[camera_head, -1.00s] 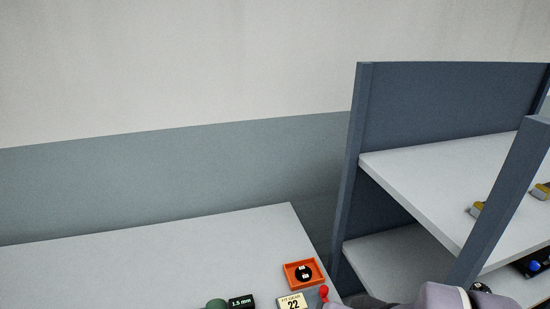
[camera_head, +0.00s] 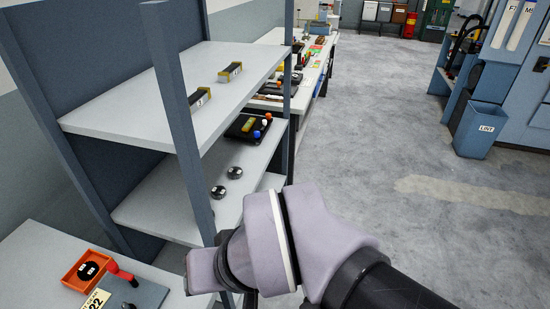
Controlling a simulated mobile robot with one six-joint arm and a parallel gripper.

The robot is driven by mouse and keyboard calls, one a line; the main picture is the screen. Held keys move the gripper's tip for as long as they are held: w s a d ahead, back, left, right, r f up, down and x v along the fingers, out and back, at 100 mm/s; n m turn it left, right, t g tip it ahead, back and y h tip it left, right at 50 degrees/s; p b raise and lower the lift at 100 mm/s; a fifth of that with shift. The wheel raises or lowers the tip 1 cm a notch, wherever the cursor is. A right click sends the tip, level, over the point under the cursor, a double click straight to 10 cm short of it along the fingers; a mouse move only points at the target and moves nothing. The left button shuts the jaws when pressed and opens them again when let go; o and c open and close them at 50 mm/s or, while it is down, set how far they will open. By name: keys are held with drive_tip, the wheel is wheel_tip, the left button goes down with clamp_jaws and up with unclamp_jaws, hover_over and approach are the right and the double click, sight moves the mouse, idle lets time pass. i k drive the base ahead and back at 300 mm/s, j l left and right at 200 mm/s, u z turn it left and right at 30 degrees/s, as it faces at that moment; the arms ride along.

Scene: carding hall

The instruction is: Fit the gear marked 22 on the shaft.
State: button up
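A card (camera_head: 97,300) reading 22 stands at the lower left, partly cut off by the frame edge. Beside it is a grey plate (camera_head: 150,291) with a red handle (camera_head: 121,273). I cannot make out a shaft there. A black round part (camera_head: 88,270) with white labels lies in an orange tray (camera_head: 69,283); its marking is too small to read. Two dark gear-like discs, one farther (camera_head: 234,172) and one nearer (camera_head: 218,192), lie on the lower shelf with unreadable marks. My arm crosses the lower middle, and my gripper is not visible.
A blue-grey rack (camera_head: 178,120) carries two yellow-black blocks (camera_head: 229,71) on its upper shelf and a black tray (camera_head: 234,134) with coloured knobs below. A long bench (camera_head: 325,60) stands behind. The floor (camera_head: 400,130) is open to the right, before a blue bin (camera_head: 478,130).

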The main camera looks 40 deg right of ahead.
sight(235, 171)
drive_tip(key=z, duration=0.65)
drive_tip(key=j+u, duration=0.1)
drive_tip(key=u, duration=0.8)
drive_tip(key=j+u, duration=0.1)
drive_tip(key=u, duration=0.3)
drive_tip(key=z, duration=1.45)
